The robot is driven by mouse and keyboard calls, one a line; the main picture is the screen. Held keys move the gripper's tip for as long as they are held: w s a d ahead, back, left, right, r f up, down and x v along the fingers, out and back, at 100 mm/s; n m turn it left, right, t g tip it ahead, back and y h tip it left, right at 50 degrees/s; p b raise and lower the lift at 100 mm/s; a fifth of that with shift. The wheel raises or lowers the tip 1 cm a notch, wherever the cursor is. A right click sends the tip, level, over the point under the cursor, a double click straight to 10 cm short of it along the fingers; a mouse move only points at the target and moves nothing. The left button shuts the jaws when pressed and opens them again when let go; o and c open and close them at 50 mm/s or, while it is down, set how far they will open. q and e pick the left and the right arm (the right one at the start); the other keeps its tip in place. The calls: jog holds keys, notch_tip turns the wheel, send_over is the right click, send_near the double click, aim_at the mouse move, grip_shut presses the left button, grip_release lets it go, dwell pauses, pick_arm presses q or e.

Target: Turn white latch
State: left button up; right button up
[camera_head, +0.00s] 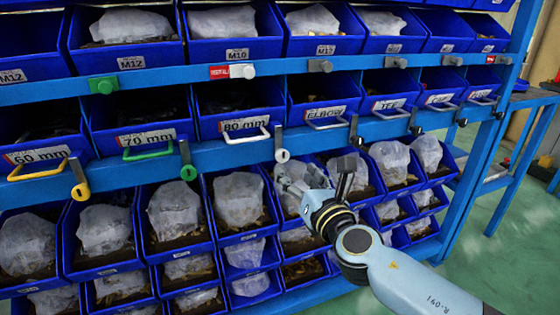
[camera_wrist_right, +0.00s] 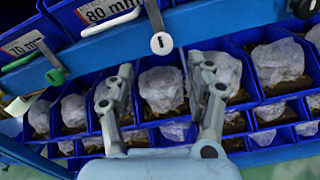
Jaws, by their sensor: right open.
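The white latch (camera_head: 281,143) hangs down from the blue rail, just right of the 80 mm drawer's white handle (camera_head: 246,136). It also shows at the top centre of the right wrist view (camera_wrist_right: 161,41), with a dark slot in its round end. My right gripper (camera_head: 323,180) is open and empty, below and to the right of the latch, in front of the lower bins. In the wrist view its two fingers (camera_wrist_right: 163,80) are spread, with the latch beyond the gap between the tips and not touching them. My left gripper is not in view.
The blue rail (camera_head: 215,152) runs across. Blue bins with bagged parts (camera_head: 238,197) fill the shelves below. Open green floor lies at the right.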

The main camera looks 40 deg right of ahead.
aim_at(283, 157)
jog(key=x, duration=0.9)
jog(key=shift+w+d, duration=0.3)
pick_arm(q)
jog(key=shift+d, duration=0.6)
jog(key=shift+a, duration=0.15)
pick_arm(e)
jog(key=shift+c, duration=0.4)
grip_shut()
